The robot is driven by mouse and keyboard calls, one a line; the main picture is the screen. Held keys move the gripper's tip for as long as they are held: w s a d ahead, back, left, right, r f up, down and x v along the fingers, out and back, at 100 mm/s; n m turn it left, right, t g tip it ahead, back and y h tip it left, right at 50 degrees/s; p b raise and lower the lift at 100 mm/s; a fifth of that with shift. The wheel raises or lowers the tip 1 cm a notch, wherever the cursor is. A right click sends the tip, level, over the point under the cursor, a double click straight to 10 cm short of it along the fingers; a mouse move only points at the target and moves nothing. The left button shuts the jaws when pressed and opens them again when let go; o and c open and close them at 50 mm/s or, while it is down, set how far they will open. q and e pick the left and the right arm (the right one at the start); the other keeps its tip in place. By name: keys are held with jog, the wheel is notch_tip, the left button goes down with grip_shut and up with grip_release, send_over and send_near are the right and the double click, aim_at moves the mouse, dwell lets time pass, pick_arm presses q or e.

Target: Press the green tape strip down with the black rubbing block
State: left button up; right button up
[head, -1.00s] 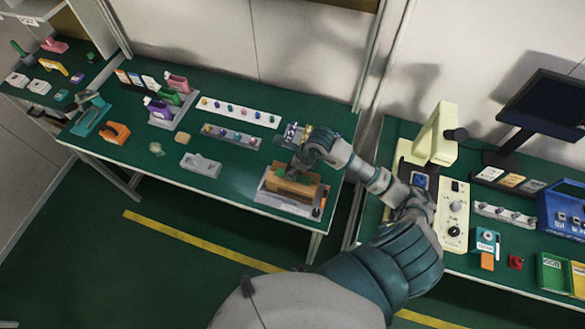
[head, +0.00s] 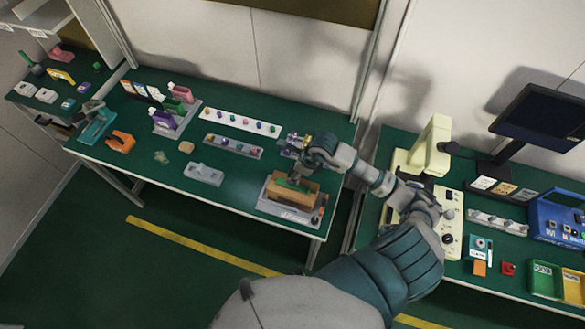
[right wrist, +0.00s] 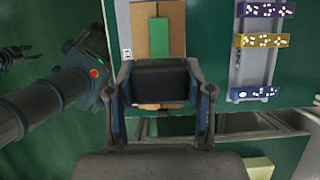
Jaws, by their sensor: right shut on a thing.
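My right gripper (head: 297,180) is over the brown box at the right end of the left bench. In the right wrist view it is shut on the black rubbing block (right wrist: 160,80), with a finger on each side. The green tape strip (right wrist: 160,38) runs along the top of the brown box (right wrist: 145,32), just beyond the block. The block hides the strip's near end, and I cannot tell whether they touch. In the head view the strip (head: 290,186) shows partly under the gripper. Finger-like dark parts, possibly my left gripper (right wrist: 15,56), show at the wrist view's left edge.
The box sits on a grey fixture (head: 270,208). Rows of small coloured parts (head: 240,123), a grey block (head: 203,174) and an orange tool (head: 120,141) stand left. A cream machine (head: 428,145) and blue case (head: 560,218) are on the right bench.

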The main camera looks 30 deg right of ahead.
aim_at(297, 187)
jog(key=shift+s+d+r+p, duration=0.3)
jog(key=shift+s+r+p, duration=0.15)
jog(key=shift+p, duration=0.15)
pick_arm(q)
notch_tip(297, 187, up, 3)
jog(key=shift+r+p, duration=0.15)
jog(key=shift+p, duration=0.25)
pick_arm(e)
jog(key=shift+s+d+f, duration=0.35)
jog(key=shift+s, duration=0.05)
jog(key=shift+w+f, duration=0.1)
jog(key=shift+f, duration=0.1)
notch_tip(297, 187, down, 5)
jog(key=b, duration=0.5)
jog(key=shift+f, duration=0.2)
pick_arm(q)
notch_tip(297, 187, down, 5)
jog(key=shift+s+f, duration=0.1)
jog(key=shift+f, duration=0.05)
pick_arm(e)
jog(key=shift+f, duration=0.1)
pick_arm(q)
jog(key=shift+s+f+b, duration=0.1)
jog(key=shift+f+b, duration=0.5)
jog(key=shift+b, duration=0.15)
pick_arm(e)
jog(key=shift+f, duration=0.6)
